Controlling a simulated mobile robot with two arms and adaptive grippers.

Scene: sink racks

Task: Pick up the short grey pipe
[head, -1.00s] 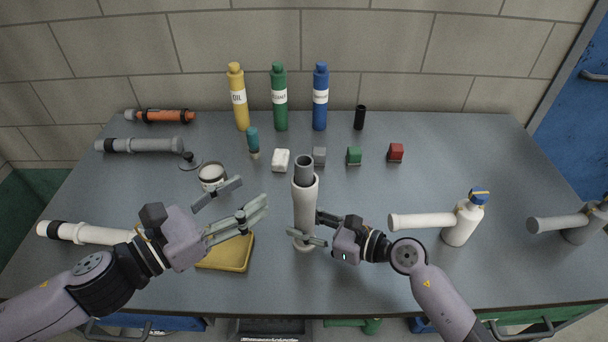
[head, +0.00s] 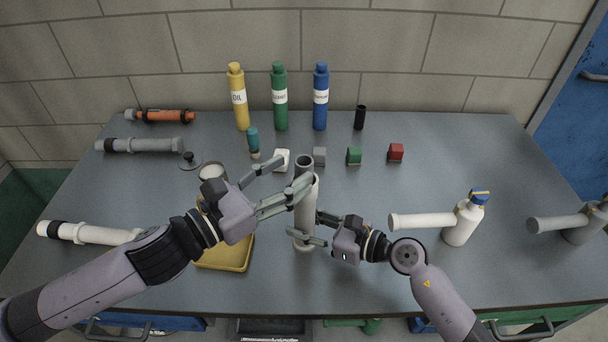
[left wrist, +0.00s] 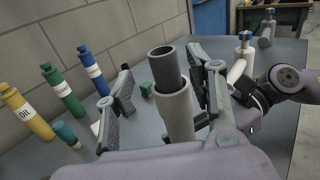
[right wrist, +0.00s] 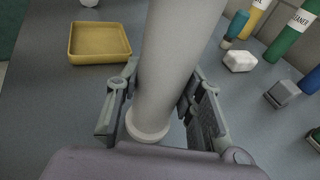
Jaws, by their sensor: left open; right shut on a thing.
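The short grey pipe (head: 304,164) stands upright with its lower part inside the top of an upright white pipe (head: 305,212). In the left wrist view the grey pipe (left wrist: 164,66) sticks out of the white pipe (left wrist: 179,112), between my open left fingers. My left gripper (head: 289,182) is open, with its fingers at the height of the grey pipe; I cannot tell whether they touch it. My right gripper (head: 312,231) is shut on the white pipe near its base, and it also shows in the right wrist view (right wrist: 155,105).
A yellow tray (head: 238,262) lies under my left arm. A white jar (head: 213,171), a white block (head: 282,160) and small grey, green and red blocks stand behind. Oil, green and blue bottles line the wall.

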